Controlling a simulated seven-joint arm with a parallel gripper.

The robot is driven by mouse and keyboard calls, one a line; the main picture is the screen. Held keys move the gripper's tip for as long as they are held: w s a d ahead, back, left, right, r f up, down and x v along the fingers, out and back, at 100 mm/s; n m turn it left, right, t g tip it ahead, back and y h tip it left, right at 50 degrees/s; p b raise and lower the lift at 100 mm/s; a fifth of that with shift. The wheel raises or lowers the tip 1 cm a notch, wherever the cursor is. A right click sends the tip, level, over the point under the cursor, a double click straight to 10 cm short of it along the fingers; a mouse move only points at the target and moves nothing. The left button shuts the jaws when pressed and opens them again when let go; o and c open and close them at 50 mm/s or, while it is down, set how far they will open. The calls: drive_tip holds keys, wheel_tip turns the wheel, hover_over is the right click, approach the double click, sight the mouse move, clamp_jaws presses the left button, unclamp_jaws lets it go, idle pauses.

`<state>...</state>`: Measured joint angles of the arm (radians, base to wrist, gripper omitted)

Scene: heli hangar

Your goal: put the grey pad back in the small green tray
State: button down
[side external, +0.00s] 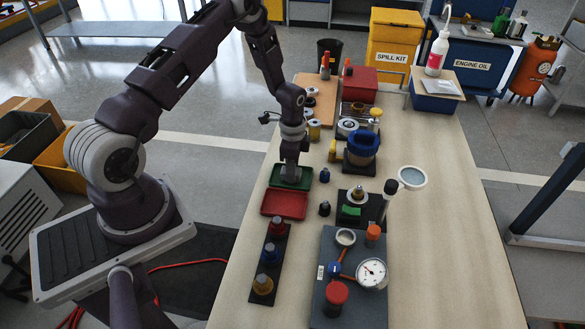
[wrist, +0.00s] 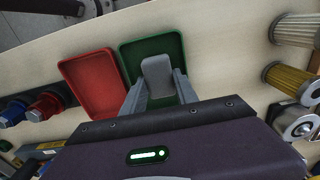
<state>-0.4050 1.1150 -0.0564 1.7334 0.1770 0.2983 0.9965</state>
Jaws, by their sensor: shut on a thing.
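The small green tray (side external: 303,184) lies on the table just behind a red tray. It also shows in the wrist view (wrist: 131,55), where it is on the right of the red one. My gripper (side external: 290,172) points down over the green tray. In the wrist view my gripper (wrist: 160,92) is shut on the grey pad (wrist: 157,70), which sits between the two fingers and over the tray's floor. The fingers hide the pad's sides and the near part of the tray. I cannot tell whether the pad touches the tray floor.
The red tray (side external: 285,204) sits beside the green tray. A dark rack with coloured knobs (side external: 264,283) lies in front. A small dark blue piece (side external: 325,175) stands to the right.

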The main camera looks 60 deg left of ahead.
drive_tip(key=c, duration=1.2)
unclamp_jaws()
drive_tip(key=shift+c, duration=0.2)
drive_tip(key=s+d+r+n+t+y, duration=0.1)
drive_tip(key=s+d+r, duration=0.15)
drive_tip(key=r, duration=1.15)
drive_tip(key=s+d+r+n+t, duration=0.1)
drive_tip(key=s+d+r+n, duration=0.15)
drive_tip(key=r, duration=1.15)
drive_tip(key=s+d+r+n+t, duration=0.1)
drive_tip(key=s+d+r, duration=0.3)
drive_tip(key=s, duration=0.5)
drive_tip(key=s+d+r+n+t+h, duration=0.1)
drive_tip(key=s+d+r+n, duration=0.3)
drive_tip(key=s, duration=0.6)
drive_tip(key=shift+s+d+r+t, duration=0.3)
drive_tip(key=shift+d+r+t, duration=0.5)
drive_tip(key=shift+d, duration=0.15)
drive_tip(key=shift+n, duration=0.25)
